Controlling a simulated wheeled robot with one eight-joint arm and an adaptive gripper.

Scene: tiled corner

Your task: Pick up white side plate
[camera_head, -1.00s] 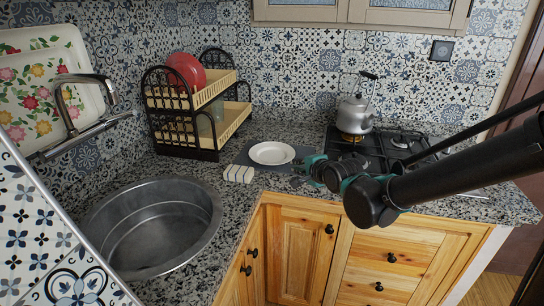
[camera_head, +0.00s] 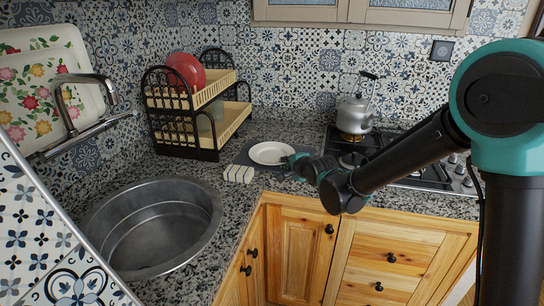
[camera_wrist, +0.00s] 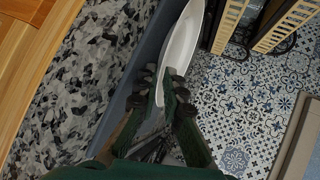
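The white side plate (camera_head: 268,152) lies on a dark mat (camera_head: 243,157) on the counter, left of the stove. My gripper (camera_head: 289,160) is at the plate's right edge and hides a little of it in the head view. In the wrist view the plate (camera_wrist: 181,42) shows nearly edge-on. The fingers of my gripper (camera_wrist: 160,85) stand apart, one on each side of the plate's near rim. White rim shows between them. Whether the fingers touch the rim cannot be told.
A white ribbed block (camera_head: 238,174) sits just in front of the mat. A two-tier dish rack (camera_head: 195,105) with a red plate (camera_head: 185,71) stands behind left. The sink (camera_head: 150,225) is front left. A kettle (camera_head: 355,113) stands on the stove (camera_head: 400,150) at right.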

